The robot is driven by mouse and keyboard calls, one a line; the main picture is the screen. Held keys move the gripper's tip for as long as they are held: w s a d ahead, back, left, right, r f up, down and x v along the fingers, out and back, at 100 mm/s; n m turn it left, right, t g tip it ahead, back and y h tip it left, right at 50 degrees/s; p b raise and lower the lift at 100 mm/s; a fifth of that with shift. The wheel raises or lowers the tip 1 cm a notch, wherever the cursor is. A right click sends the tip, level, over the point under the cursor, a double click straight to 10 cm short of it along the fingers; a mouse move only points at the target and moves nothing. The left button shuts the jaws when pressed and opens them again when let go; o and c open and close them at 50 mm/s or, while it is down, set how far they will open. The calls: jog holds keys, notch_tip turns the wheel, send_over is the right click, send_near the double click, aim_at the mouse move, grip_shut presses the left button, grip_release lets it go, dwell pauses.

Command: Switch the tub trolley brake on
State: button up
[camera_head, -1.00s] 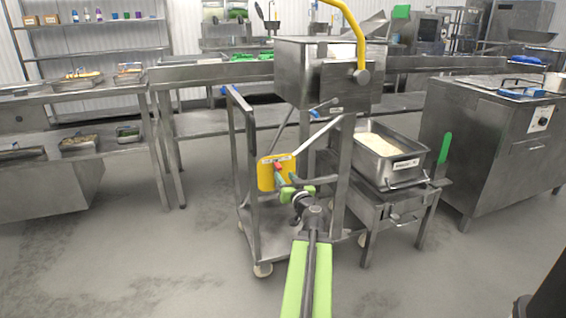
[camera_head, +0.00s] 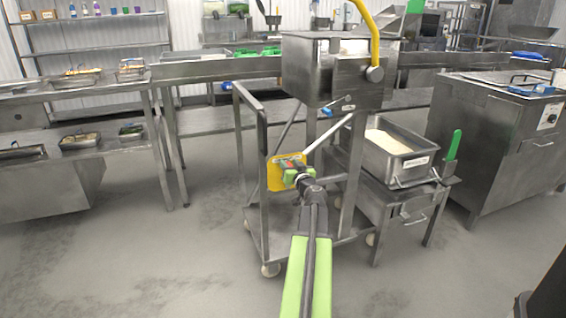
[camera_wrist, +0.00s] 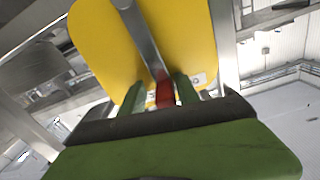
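The tub trolley (camera_head: 264,180) stands in the middle of the head view, a steel frame on castors with a large steel box on top. A yellow brake plate (camera_head: 274,180) is on its near side and fills the upper wrist view (camera_wrist: 95,45). A steel brake lever (camera_wrist: 143,38) with a red end (camera_wrist: 164,93) crosses the plate. My gripper (camera_head: 295,174) is at the plate. In the wrist view, my gripper's green fingers (camera_wrist: 160,92) stand either side of the red end, with a small gap showing at left.
A steel pan of rice (camera_head: 390,150) sits on a low stand right of the trolley, with a green handle (camera_head: 453,145) beside it. A yellow curved handle (camera_head: 368,25) rises above the box. Steel counters line the left and back. The floor (camera_head: 130,250) at left is clear.

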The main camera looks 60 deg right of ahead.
jog(key=shift+a, duration=0.1)
jog(key=shift+c, duration=0.4)
jog(key=shift+w, duration=0.15)
jog(key=c, duration=0.7)
jog(key=shift+a, duration=0.1)
grip_shut()
jog(key=shift+w+a, duration=0.1)
jog(key=shift+w, duration=0.05)
